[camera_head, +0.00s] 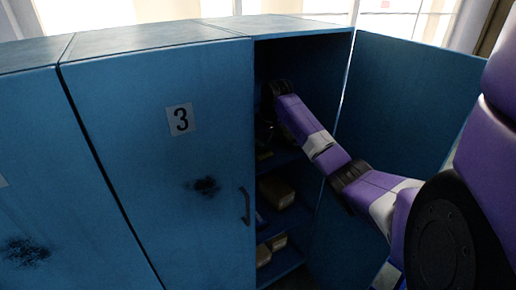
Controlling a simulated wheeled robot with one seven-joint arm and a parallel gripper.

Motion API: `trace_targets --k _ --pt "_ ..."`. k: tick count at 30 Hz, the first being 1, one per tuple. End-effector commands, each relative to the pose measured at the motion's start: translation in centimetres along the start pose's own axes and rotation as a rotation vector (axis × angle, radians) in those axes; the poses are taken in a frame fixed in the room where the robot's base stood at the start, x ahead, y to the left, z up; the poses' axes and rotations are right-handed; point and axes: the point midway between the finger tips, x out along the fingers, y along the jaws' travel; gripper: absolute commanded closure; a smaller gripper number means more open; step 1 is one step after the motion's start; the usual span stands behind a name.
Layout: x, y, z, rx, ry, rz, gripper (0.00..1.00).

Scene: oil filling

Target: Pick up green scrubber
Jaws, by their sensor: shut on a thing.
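My purple and white arm reaches into the open blue cabinet, right of the door marked 3. My gripper (265,132) is a dark shape in shadow at the upper shelf, partly hidden by the door's edge. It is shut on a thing. A dim greenish shape (264,154) shows just below it, at the shelf level; it seems to be the green scrubber, but its outline is too dark to make out. Whether it is clear of the shelf cannot be told.
The closed blue door (160,150) numbered 3 bounds the opening on the left. The open door (405,100) stands on the right. Lower shelves hold brown boxes (277,191). The cabinet opening is narrow and dark around my arm.

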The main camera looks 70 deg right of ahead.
Motion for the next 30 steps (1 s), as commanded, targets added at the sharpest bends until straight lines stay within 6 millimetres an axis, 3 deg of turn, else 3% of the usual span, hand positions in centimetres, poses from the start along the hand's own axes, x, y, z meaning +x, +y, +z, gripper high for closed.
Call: trace_targets --k 13,24,30 --pt "-0.7 0.4 -0.2 0.000 0.003 -0.001 0.97" --pt "-6.8 0.4 -2.9 -0.001 0.005 0.001 0.97" --pt "-6.8 4.9 -1.5 0.006 0.000 0.001 0.97"
